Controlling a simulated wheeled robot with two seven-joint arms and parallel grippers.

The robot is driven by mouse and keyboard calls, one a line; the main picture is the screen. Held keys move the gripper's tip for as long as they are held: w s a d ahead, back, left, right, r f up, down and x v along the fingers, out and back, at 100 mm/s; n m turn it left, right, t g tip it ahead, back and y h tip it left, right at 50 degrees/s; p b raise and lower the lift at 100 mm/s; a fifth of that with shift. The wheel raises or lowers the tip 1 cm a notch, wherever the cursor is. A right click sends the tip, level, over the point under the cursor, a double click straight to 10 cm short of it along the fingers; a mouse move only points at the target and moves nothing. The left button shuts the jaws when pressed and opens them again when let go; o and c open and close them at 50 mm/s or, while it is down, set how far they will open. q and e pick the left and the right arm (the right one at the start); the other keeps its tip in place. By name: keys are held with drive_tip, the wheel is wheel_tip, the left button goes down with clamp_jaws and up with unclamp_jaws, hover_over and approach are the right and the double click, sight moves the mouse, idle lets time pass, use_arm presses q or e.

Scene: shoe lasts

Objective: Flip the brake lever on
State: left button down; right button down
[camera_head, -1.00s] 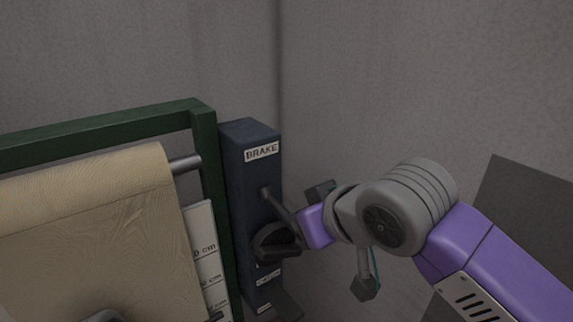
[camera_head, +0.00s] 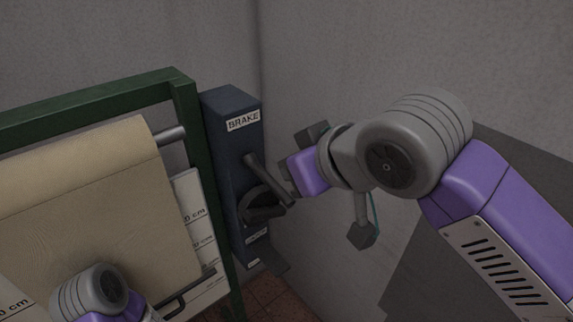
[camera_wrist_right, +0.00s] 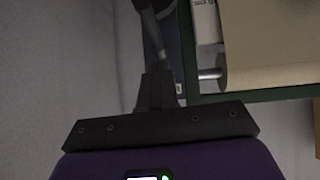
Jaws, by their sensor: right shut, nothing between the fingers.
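The dark blue brake box (camera_head: 232,145) stands upright at the right end of the green frame, with a white BRAKE label (camera_head: 243,120). The grey brake lever (camera_head: 267,178) slants down and to the right from its pivot below the label. In the right wrist view the lever (camera_wrist_right: 153,32) runs just beyond the fingertips. My right gripper (camera_head: 288,183) is shut and empty, beside the lever's outer end; I cannot tell whether they touch. Its closed fingers show in the wrist view (camera_wrist_right: 157,85). My left arm shows at the lower left, its fingers not visible.
A dark rounded handle (camera_head: 262,208) sits on the box just below the lever. The green frame (camera_head: 90,103) holds a tan hide or paper roll (camera_head: 85,170) and white measuring strips on the left. Grey walls close in behind and to the right.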

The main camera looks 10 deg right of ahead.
drive_tip(key=p+v, duration=0.1)
drive_tip(key=v, duration=0.5)
drive_tip(key=shift+r, duration=0.3)
drive_tip(key=shift+s+d, duration=0.1)
